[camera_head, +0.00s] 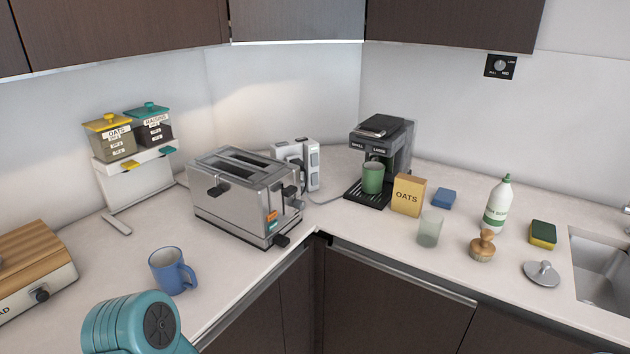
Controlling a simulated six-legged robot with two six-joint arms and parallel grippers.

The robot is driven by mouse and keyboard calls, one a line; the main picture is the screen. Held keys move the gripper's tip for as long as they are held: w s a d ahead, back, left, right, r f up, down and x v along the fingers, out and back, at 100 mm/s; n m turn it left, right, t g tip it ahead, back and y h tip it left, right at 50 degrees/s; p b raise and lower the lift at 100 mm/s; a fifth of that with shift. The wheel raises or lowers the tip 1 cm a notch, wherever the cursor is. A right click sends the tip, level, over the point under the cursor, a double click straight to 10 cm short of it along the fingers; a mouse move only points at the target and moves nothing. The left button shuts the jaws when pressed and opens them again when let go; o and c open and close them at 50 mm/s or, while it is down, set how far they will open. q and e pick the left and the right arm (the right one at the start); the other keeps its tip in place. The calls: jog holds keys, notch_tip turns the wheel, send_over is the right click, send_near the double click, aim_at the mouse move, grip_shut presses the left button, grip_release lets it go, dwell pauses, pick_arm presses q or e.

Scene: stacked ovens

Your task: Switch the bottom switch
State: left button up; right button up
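A white upright power block (311,164) stands on the counter in the corner, behind the toaster. Its right-hand face carries grey switch-like pieces one above another, the bottom one (314,182) close to the counter. They are too small to tell on from off. A dark plug or cord sits at its left side, and the toaster hides part of its lower left. A teal rounded part of my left arm (130,325) shows at the bottom left. Neither gripper shows.
A steel toaster (240,195) stands in front of the power block. A coffee machine (385,150) with a green cup, an oats box (408,195) and a glass (429,229) stand to the right. A blue mug (168,270) is near the left front edge. A black dial (500,66) is on the wall.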

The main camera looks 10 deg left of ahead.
pick_arm(q)
grip_shut()
dwell(0.3)
dwell(1.5)
